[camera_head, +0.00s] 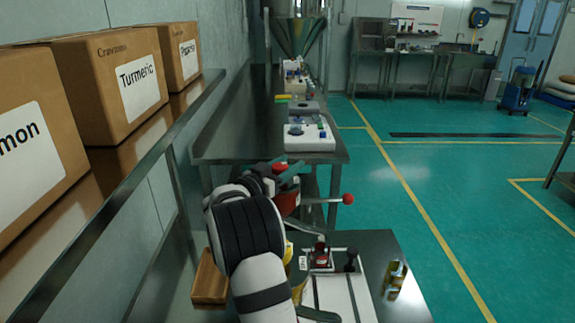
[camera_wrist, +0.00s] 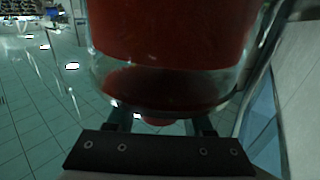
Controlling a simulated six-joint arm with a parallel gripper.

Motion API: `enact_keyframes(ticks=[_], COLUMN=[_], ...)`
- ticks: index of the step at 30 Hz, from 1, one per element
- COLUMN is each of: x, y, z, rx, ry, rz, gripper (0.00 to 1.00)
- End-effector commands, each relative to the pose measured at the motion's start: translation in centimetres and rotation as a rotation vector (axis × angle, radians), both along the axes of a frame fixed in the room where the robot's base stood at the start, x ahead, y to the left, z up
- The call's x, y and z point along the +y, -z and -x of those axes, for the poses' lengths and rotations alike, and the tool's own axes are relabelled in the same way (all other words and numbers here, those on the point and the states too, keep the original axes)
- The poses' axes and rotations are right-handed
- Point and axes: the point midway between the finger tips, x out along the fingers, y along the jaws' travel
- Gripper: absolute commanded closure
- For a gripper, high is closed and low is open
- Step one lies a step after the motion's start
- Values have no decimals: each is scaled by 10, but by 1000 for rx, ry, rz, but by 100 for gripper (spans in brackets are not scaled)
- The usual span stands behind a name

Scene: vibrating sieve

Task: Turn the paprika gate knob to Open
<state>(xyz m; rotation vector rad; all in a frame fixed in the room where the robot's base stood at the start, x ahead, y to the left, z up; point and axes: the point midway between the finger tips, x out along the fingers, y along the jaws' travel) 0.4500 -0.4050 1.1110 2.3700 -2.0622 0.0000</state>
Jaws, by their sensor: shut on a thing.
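A clear container with dark red contents (camera_wrist: 170,35) fills the upper middle of the wrist view, very close. A small red part (camera_wrist: 155,122), which looks like the paprika gate knob, shows at its lower edge between my fingers. My gripper (camera_wrist: 160,124) is shut on this part; the exact contact is dark and partly hidden. In the head view my gripper (camera_head: 286,178) is beyond my white wrist, beside a red part (camera_head: 286,203), and my arm hides much of it. The knob's markings and angle cannot be read.
A lever with a red ball (camera_head: 347,199) sticks out to the right. A near bench (camera_head: 385,250) holds a small red-topped item (camera_head: 320,252). Labelled boxes (camera_head: 115,85) stand on the left shelf (camera_head: 150,155).

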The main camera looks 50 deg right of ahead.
Motion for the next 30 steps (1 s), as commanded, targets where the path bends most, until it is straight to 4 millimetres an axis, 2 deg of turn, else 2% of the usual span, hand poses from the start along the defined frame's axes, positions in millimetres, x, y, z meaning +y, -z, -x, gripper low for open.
enact_keyframes(ticks=[5,16,27,28,30], x=[0,2,4,4,4], y=[0,-1,0,0,0], z=[0,-9,-11,-11,-11], rx=[-1,-1,-1,-1,-1], ry=[-18,-360,-395,-395,-395], rz=[1,2,1,1,1], gripper=[100,100,100,45,32])
